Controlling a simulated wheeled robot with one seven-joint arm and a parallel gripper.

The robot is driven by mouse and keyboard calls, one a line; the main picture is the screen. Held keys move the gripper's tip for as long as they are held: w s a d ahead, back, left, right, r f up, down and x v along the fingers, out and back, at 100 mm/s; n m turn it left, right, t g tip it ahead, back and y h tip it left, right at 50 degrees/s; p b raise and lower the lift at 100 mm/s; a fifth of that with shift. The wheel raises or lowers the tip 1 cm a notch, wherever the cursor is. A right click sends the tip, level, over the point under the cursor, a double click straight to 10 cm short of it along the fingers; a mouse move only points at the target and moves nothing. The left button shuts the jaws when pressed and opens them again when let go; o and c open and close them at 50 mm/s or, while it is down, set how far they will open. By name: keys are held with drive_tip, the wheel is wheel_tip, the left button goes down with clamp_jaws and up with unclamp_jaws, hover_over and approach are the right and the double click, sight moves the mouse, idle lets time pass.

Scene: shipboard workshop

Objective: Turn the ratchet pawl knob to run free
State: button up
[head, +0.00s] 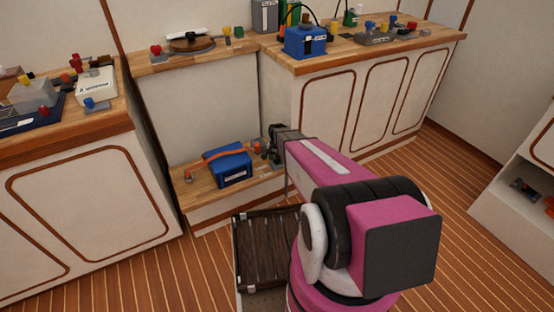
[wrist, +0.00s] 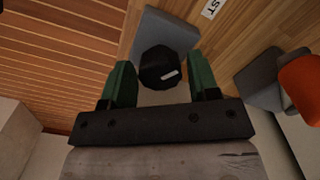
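In the wrist view, a black faceted knob (wrist: 158,67) with a short white mark stands on a grey block (wrist: 152,28) on a wooden surface. My gripper (wrist: 160,82) is open, with one green finger on each side of the knob and a visible gap on both sides. I cannot tell how deep the fingers reach along the knob. In the head view my gripper (head: 277,140) is at the right end of the low wooden bench, and my arm hides the knob there.
A white label (wrist: 212,8) ending in "ST" is partly visible beside the block. A grey part with an orange top (wrist: 301,82) stands to the right. On the low bench (head: 200,196) sits a blue box (head: 231,172) with an orange strap. Cabinets flank the bench.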

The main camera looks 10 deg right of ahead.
sight(277, 158)
drive_tip(key=c, duration=0.5)
drive_tip(key=shift+c, duration=0.2)
drive_tip(key=shift+n, duration=0.3)
drive_tip(key=n, duration=1.1)
drive_tip(key=shift+n, duration=0.3)
drive_tip(key=o, duration=0.9)
drive_tip(key=shift+r, duration=0.1)
wheel_tip(277, 158, up, 11)
drive_tip(key=shift+f, duration=0.15)
